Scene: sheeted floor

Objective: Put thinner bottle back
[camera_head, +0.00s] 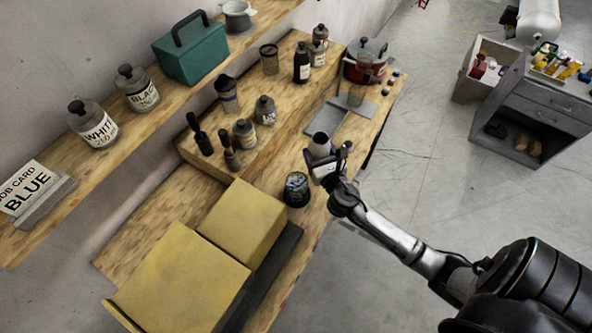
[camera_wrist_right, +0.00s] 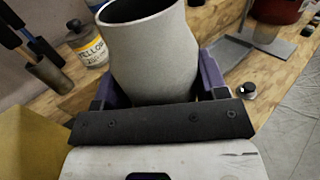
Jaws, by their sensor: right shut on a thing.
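My right gripper (camera_head: 322,168) is shut on a grey bottle-like vessel (camera_head: 319,149) above the front edge of the workbench. In the right wrist view the vessel (camera_wrist_right: 150,60) stands between the two purple fingers, with a wide open mouth and a wider body. No label shows on its visible side, so I cannot tell whether it is the thinner bottle. A dark bottle with a pale label (camera_head: 302,64) stands at the back of the bench's raised step (camera_head: 285,107). My left gripper is not in view.
A dark jar with blue-green contents (camera_head: 297,189) stands just left of my right gripper. Yellow boxes (camera_head: 243,222) fill the near bench. A grey tray (camera_head: 325,120) and a red pot (camera_head: 366,64) lie beyond. Labelled jars (camera_head: 93,122) and a job card (camera_head: 28,192) occupy the shelf.

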